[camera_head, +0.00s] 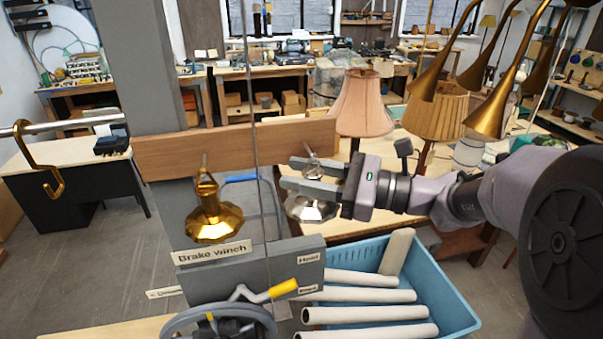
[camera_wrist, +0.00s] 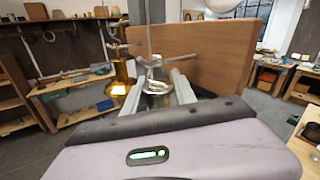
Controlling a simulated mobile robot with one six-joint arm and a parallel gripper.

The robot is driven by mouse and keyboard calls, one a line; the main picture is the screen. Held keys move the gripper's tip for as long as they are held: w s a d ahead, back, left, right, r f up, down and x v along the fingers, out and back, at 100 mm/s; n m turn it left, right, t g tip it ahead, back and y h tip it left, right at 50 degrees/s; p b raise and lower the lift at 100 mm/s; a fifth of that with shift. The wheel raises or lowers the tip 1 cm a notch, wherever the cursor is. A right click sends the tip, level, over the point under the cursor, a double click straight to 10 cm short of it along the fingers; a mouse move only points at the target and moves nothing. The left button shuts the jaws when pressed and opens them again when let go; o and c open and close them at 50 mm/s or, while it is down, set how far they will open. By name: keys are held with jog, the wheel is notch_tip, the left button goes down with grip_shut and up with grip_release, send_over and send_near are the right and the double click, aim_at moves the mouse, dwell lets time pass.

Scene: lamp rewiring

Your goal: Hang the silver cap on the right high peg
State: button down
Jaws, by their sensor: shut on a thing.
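The silver cap (camera_head: 312,209) is a faceted, shiny piece with a ring on top, in front of the right part of the wooden board (camera_head: 235,146). My gripper (camera_head: 288,172) reaches in from the right and is shut on the cap's neck below the ring. In the wrist view the cap's ring (camera_wrist: 157,84) stands up between the fingers, close to a peg (camera_wrist: 182,58) on the board. I cannot tell whether the ring is around the peg. A gold cap (camera_head: 213,221) hangs on the board's left peg (camera_head: 204,162).
A thin cable (camera_head: 250,80) runs vertically between the two caps. Below are a grey panel labelled Brake winch (camera_head: 212,252), a yellow-handled lever (camera_head: 284,288) and a blue crate (camera_head: 450,299) with pale tubes. A brass hook (camera_head: 46,176) hangs at the far left.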

jog(key=c, duration=1.1)
grip_release()
jog(key=shift+o, duration=0.9)
jog(key=shift+s+r, duration=0.15)
jog(key=shift+s, duration=0.05)
jog(key=shift+w+d, duration=0.1)
jog(key=b+v, duration=0.4)
jog(key=v, duration=1.3)
jog(key=shift+b, duration=0.35)
jog(key=shift+d, duration=0.1)
